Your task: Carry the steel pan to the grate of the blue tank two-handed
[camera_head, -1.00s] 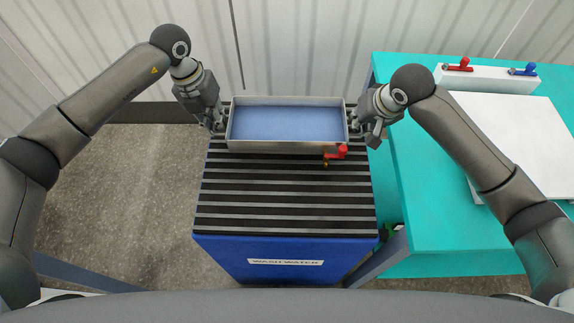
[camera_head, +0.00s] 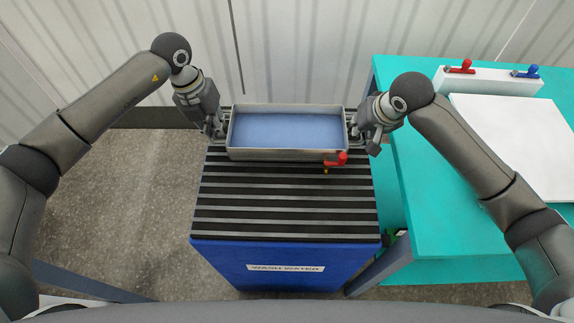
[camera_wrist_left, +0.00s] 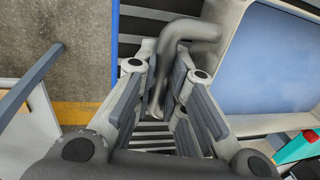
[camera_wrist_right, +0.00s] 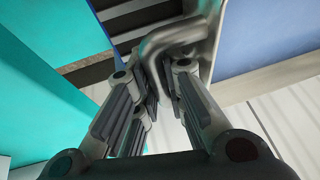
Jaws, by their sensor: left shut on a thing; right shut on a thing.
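The steel pan (camera_head: 285,154) is a shallow rectangular tray with a blue inside, level over the far part of the slatted grate (camera_head: 285,209) of the blue tank (camera_head: 225,262). I cannot tell whether it touches the slats. My left gripper (camera_head: 219,134) is shut on the pan's left handle (camera_wrist_left: 188,30), a bent bar in the left wrist view. My right gripper (camera_head: 356,128) is shut on the pan's right handle (camera_wrist_right: 178,40), seen in the right wrist view. A red-handled valve (camera_head: 337,160) sits at the pan's front right.
A turquoise table (camera_head: 412,215) stands right of the tank, bearing a white board (camera_head: 515,140) and a white block (camera_head: 490,80) with a red clamp (camera_head: 461,67) and a blue clamp (camera_head: 528,72). The near slats are bare. A wall is behind.

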